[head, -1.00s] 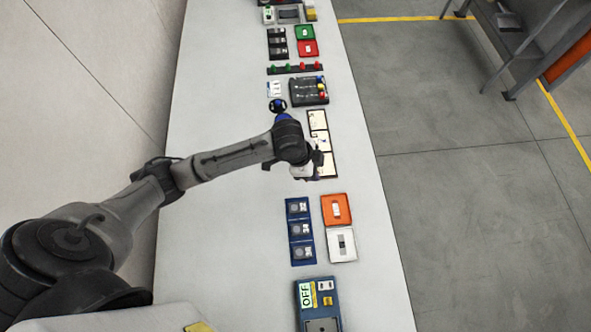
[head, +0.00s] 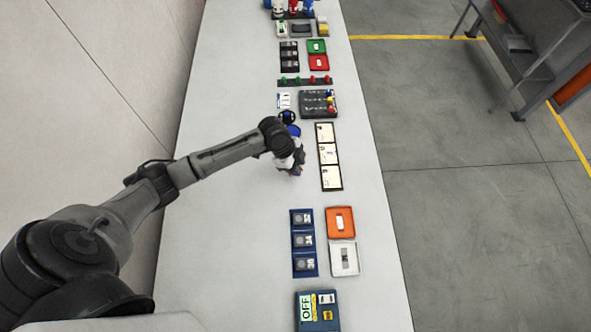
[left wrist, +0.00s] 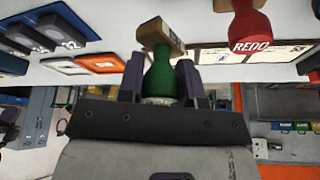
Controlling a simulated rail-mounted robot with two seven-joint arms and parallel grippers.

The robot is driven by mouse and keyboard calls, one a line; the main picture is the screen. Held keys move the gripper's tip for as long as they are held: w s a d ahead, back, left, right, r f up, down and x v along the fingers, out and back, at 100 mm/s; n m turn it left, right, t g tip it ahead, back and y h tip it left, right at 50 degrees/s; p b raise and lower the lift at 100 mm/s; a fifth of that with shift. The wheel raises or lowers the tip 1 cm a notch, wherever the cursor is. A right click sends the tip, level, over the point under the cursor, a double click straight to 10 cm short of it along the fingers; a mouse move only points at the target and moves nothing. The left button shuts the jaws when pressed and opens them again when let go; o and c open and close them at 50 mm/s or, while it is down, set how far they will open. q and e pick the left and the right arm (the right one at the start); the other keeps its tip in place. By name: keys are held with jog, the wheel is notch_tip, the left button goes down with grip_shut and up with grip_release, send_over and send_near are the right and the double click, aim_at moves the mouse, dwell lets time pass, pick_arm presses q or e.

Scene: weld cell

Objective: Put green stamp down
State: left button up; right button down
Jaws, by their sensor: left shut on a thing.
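My left gripper (head: 291,168) hangs over the white bench, just left of the dark strip with three white cards (head: 328,143). In the left wrist view the left gripper (left wrist: 160,85) is shut on the green stamp (left wrist: 160,72). The stamp's green handle is between the two fingers, and its wooden base (left wrist: 162,35) points away from the palm. In the head view the wrist hides the green stamp. A red stamp (left wrist: 249,28) marked REDO stands beside it in the left wrist view, apart from the gripper. My right gripper is not in view.
Nearer me lie a blue three-slot tray (head: 304,252), an orange tray (head: 331,212), a white tray (head: 334,270) and a blue OFF box (head: 318,322). Beyond the gripper is a black box with coloured knobs (head: 318,104). The bench left of the gripper is clear.

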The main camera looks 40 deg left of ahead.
pick_arm(q)
jog(key=shift+a+f, duration=0.2)
jog(key=shift+f, duration=1.9)
jog(key=shift+f, duration=0.15)
jog(key=o, duration=0.8)
